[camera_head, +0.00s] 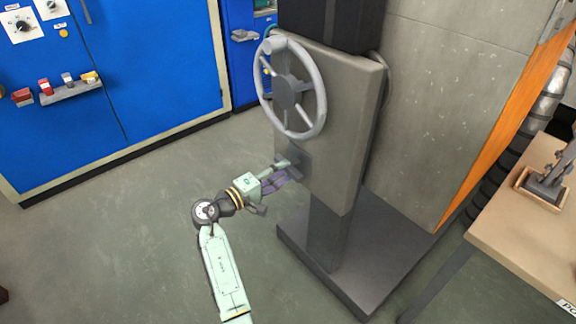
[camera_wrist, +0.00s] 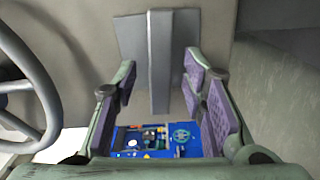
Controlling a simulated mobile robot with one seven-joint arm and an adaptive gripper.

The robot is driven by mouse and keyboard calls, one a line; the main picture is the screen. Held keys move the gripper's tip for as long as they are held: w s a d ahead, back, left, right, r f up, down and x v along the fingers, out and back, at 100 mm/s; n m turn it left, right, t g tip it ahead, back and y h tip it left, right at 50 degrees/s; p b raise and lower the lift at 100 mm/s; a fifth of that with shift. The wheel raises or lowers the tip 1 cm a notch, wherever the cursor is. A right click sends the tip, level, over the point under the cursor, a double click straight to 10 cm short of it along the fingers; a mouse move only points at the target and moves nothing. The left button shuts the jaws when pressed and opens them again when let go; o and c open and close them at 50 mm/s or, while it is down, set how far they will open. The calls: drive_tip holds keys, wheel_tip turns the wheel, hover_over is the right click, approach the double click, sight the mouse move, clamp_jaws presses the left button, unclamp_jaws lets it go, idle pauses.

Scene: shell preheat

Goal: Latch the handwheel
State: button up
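The grey handwheel (camera_head: 318,72) is mounted on the upper part of a grey stand panel. Its rim also shows at the left edge of the wrist view (camera_wrist: 38,75). Below the wheel, a darker grey latch plate (camera_head: 302,160) is on the panel. In the wrist view a plate (camera_wrist: 130,38) carries a raised upright grey bar (camera_wrist: 161,60). My gripper (camera_head: 287,171) is at the latch plate, below the wheel. In the wrist view my gripper (camera_wrist: 160,75) is open, with the bar between its two fingers and gaps on both sides. Contact cannot be told.
The grey stand (camera_head: 330,232) rests on a wide dark base (camera_head: 350,285). A wooden table (camera_head: 525,235) is at the right. Blue cabinets (camera_head: 150,70) stand at the back left. The floor (camera_head: 110,240) at the left is clear.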

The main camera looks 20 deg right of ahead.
sight(285, 170)
drive_tip(key=shift+x, duration=1.55)
drive_tip(key=shift+c, duration=0.2)
clamp_jaws()
